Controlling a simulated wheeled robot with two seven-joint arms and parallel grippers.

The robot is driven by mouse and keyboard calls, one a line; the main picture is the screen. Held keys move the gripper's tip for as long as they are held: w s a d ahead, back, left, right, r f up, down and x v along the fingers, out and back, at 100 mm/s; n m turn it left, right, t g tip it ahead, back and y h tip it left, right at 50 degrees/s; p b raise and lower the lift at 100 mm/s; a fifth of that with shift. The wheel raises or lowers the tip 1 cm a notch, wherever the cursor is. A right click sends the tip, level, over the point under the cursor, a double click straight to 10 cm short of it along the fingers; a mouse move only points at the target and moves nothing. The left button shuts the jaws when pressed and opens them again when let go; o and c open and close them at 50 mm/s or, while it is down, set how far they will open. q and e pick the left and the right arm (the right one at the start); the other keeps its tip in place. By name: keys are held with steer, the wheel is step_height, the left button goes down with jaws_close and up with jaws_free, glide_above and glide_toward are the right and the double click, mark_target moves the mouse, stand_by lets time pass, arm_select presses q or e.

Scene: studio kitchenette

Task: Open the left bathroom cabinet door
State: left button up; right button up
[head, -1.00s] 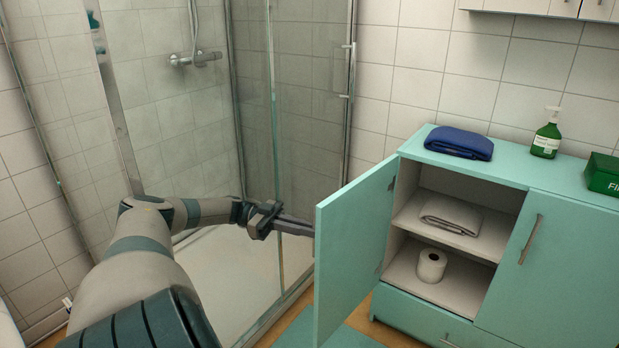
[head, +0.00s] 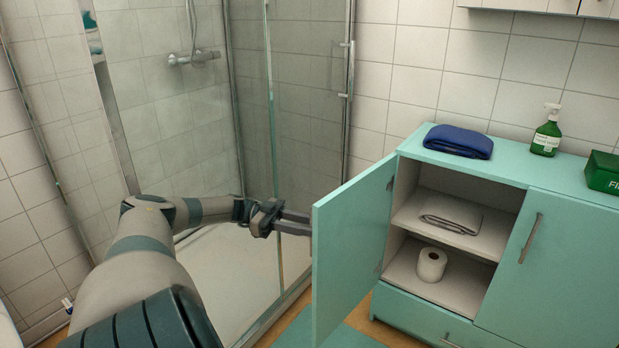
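The left cabinet door (head: 352,250) is turquoise and stands swung wide open, out from the cabinet (head: 505,172). I see its inner face; its outer face and handle are hidden. My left gripper (head: 302,225) comes in from the left at the door's free edge. Its two fingers show a gap between them, and their tips reach the edge or pass behind it. I cannot tell whether they touch the door. My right gripper is out of view.
Inside the open cabinet are a folded grey towel (head: 451,215) and a toilet roll (head: 431,264). A blue towel (head: 458,141), a green bottle (head: 547,134) and a green box (head: 603,173) stand on top. The glass shower enclosure (head: 305,110) is close behind my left arm.

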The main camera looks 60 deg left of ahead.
arm_select(q)
steer(key=shift+s, duration=0.1)
